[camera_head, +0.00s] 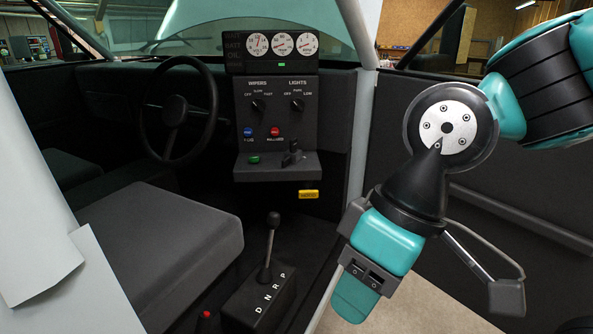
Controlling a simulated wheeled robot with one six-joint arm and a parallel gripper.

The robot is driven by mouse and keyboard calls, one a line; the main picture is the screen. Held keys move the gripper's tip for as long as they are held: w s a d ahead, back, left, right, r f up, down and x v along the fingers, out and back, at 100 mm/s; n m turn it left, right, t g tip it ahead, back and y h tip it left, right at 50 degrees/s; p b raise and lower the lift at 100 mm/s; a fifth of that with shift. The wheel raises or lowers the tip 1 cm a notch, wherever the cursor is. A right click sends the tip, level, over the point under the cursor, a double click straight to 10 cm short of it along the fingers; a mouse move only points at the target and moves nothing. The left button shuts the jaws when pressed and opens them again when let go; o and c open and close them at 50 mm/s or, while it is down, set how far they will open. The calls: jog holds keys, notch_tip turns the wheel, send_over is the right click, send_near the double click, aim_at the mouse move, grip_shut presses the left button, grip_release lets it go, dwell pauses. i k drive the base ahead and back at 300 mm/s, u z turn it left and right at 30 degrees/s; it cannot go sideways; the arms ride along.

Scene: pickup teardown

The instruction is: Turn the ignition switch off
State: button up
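The dashboard's lower shelf (258,172) carries a small dark grey switch with a raised grip (292,156), which looks like the ignition switch. It has no readable label, and its position is too small to tell. A green button (253,160) sits to its left on the shelf. My gripper (428,272) hangs outside the cab, in front of the door at the right. Its right finger is spread wide, and the left is largely hidden behind the teal housing. It looks open and empty, well apart from the switch.
Wiper and light knobs, a blue and a red button sit on the panel (275,89) under three gauges. A yellow piece (308,194) is below the shelf. The steering wheel (177,112), seat (158,240) and gear lever (270,243) surround it. A pale pillar (358,130) stands between shelf and gripper.

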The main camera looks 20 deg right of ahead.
aim_at(289, 157)
jog(key=z, duration=0.3)
jog(key=i, duration=1)
jog(key=u, duration=0.3)
